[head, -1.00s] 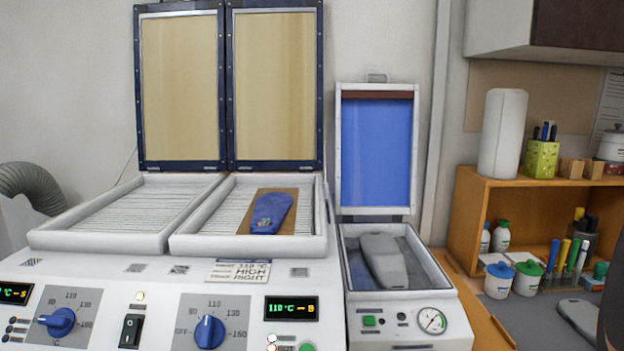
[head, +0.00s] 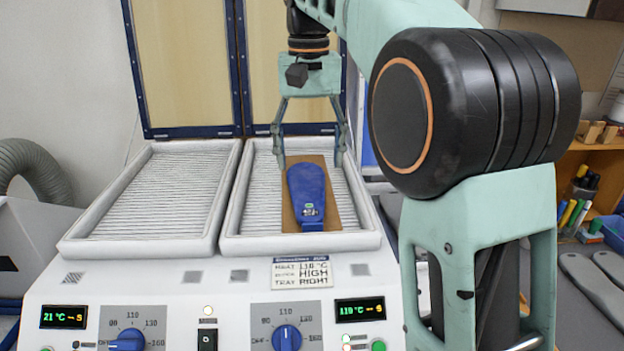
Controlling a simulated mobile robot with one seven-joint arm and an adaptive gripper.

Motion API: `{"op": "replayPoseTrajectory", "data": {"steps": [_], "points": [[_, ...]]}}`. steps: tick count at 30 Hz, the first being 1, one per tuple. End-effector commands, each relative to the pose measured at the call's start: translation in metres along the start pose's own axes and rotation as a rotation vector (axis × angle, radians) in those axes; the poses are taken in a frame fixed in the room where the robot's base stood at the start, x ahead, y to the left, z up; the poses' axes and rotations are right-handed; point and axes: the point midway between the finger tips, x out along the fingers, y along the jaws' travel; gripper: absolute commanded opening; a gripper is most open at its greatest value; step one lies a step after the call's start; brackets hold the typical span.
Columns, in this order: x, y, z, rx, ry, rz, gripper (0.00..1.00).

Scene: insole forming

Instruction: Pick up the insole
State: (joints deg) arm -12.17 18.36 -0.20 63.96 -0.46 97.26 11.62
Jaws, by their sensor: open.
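The blue insole (head: 308,190) lies on a brown sheet (head: 333,212) in the right heating tray (head: 300,246) of the machine. Its wide end points to the back, and a small marking shows near its front end. My gripper (head: 311,162) is open and empty. It hangs fingers-down at the back of the right tray, with one finger on each side in the picture of the insole's far end. I cannot tell exactly how high the fingertips are above the tray.
The left tray (head: 148,250) is empty. Raised lids (head: 188,70) stand behind both trays. A label (head: 301,274) and knobs are on the front panel. My arm covers most of the press on the right. Grey insole-shaped pieces (head: 590,290) lie on the far-right worktop.

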Motion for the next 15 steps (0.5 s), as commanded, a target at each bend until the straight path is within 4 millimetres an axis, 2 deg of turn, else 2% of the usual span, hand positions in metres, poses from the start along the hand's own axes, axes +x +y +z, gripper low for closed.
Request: {"op": "replayPoseTrajectory", "data": {"steps": [3, 9, 15], "points": [[0.011, -0.007, 0.003, 0.002, -0.015, -0.009, 0.65], [0.042, -0.007, 0.003, 0.002, -0.013, -0.008, 0.65], [0.057, -0.006, 0.003, 0.001, -0.010, -0.008, 0.65]]}}
